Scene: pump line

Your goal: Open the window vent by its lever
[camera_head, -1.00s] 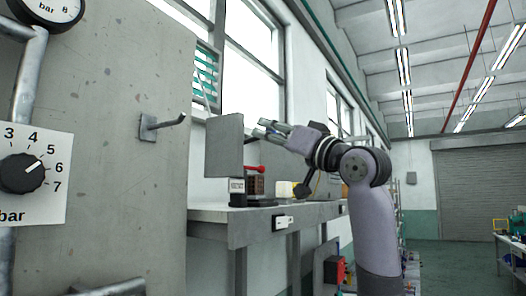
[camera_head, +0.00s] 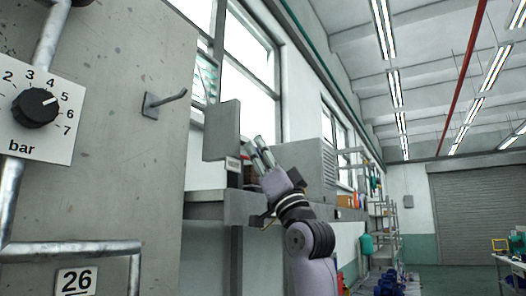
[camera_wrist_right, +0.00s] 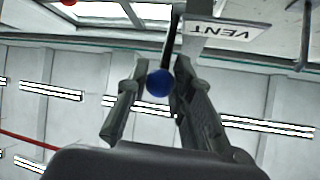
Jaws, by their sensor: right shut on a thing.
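In the right wrist view, a blue ball knob (camera_wrist_right: 159,83) on a dark lever (camera_wrist_right: 172,40) sits between the fingers of my right gripper (camera_wrist_right: 160,72), which is shut on it. A white VENT label (camera_wrist_right: 235,34) shows upside down beside the lever. In the head view my right gripper (camera_head: 258,146) points up and away at the right edge of a grey panel; the lever and knob cannot be made out there. The slatted window vent (camera_head: 206,80) is partly seen behind the concrete wall and panel. My left gripper is not in view.
The grey upright panel (camera_head: 222,131) stands close left of my right gripper. A concrete wall (camera_head: 120,110) with a hook (camera_head: 165,103) and a pressure dial (camera_head: 36,108) is at left. A grey shelf (camera_head: 203,211) lies below.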

